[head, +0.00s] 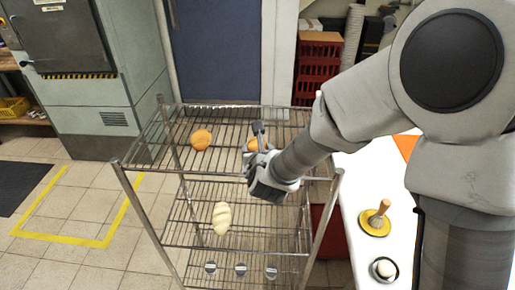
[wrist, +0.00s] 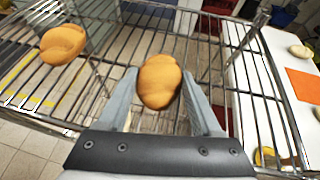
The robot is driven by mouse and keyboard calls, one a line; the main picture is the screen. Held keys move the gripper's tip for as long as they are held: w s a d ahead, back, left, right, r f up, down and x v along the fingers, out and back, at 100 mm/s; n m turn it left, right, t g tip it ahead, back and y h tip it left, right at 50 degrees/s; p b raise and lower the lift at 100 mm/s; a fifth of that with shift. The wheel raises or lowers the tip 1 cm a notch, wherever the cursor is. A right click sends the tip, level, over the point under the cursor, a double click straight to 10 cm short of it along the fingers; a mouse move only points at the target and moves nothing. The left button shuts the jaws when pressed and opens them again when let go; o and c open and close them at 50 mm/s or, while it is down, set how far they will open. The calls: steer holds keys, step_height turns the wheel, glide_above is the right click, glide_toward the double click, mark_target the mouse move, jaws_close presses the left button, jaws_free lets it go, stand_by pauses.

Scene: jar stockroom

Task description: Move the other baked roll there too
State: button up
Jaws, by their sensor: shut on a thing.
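One golden baked roll (head: 201,139) lies on the top wire shelf of the rack, towards its left; it also shows at the upper left in the wrist view (wrist: 63,44). My gripper (wrist: 162,88) is shut on a second baked roll (wrist: 159,82), which sits between its two fingers. In the head view this held roll (head: 253,145) is partly hidden by my gripper, over the right half of the top shelf (head: 165,125). I cannot tell whether the held roll touches the wires.
A pale, unbaked-looking braided loaf (head: 221,217) lies on the middle shelf. Several round discs (head: 240,269) are lower down.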

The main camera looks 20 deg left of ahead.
steer(key=shift+f, duration=0.15)
steer(key=o, duration=1.4)
steer(key=shift+s+r, duration=0.15)
steer(key=shift+r, duration=0.15)
steer(key=v, duration=1.1)
steer(key=shift+s+d+r, duration=0.1)
steer(key=shift+s+d, duration=0.1)
steer(key=shift+s, duration=0.1)
steer(key=shift+w+d, duration=0.1)
